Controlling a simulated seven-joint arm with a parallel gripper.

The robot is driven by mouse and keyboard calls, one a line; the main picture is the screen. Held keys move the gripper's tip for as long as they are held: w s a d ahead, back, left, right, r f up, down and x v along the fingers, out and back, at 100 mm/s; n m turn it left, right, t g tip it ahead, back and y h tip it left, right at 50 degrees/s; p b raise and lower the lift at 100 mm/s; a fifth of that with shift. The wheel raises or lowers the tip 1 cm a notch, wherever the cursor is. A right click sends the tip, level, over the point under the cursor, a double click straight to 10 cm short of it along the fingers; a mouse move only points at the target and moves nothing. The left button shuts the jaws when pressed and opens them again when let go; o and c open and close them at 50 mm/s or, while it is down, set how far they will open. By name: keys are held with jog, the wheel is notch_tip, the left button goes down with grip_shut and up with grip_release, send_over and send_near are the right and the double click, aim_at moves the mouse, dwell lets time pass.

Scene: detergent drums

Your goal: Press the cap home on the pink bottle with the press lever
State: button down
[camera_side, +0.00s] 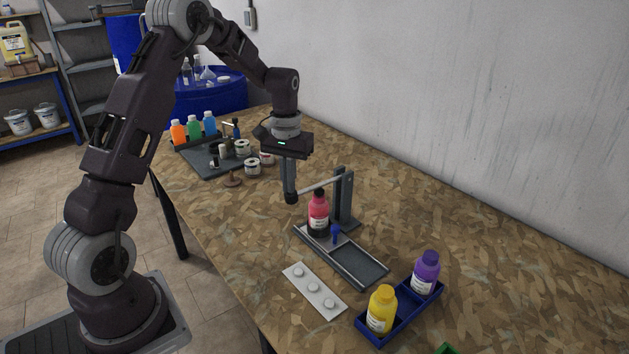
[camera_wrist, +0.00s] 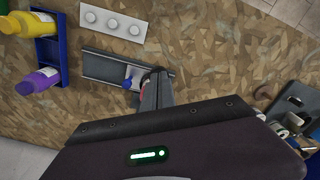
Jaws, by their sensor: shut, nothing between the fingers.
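The pink bottle (camera_side: 318,217) stands upright in the press on a grey track (camera_side: 358,264), with a dark cap (camera_side: 319,193) on its top. The press lever (camera_side: 318,186) runs from a grey upright (camera_side: 344,197) across above the cap to a black knob at its free end (camera_side: 291,198). My gripper (camera_side: 290,191) is shut and empty, pointing down at the knob end; whether it touches the knob I cannot tell. In the wrist view my shut fingers (camera_wrist: 154,92) hide most of the bottle and lever. A blue peg (camera_side: 335,232) stands beside the bottle.
A white strip with several round studs (camera_side: 314,290) lies in front of the track. A blue rack (camera_side: 400,309) holds a yellow bottle (camera_side: 381,309) and a purple bottle (camera_side: 426,272). Jars and coloured bottles stand on a dark tray (camera_side: 197,160) behind. The table's right side is clear.

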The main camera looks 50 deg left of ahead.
jog(key=shift+w+r, duration=0.2)
jog(key=shift+r, duration=0.6)
jog(key=shift+w+r, duration=0.2)
jog(key=shift+r, duration=0.9)
jog(key=s+d+r+m+t, duration=0.3)
jog(key=s+d+r, duration=0.9)
jog(key=d+r, duration=0.25)
jog(key=s+d+m+t, duration=0.1)
jog(key=s+d, duration=0.1)
jog(key=s, duration=0.5)
jog(key=s+d+f+m+t, duration=0.1)
jog(key=s+d+m, duration=0.1)
jog(key=s, duration=0.5)
jog(key=shift+s+d+f+t, duration=0.3)
jog(key=shift+s+d, duration=0.05)
jog(key=shift+d, duration=0.25)
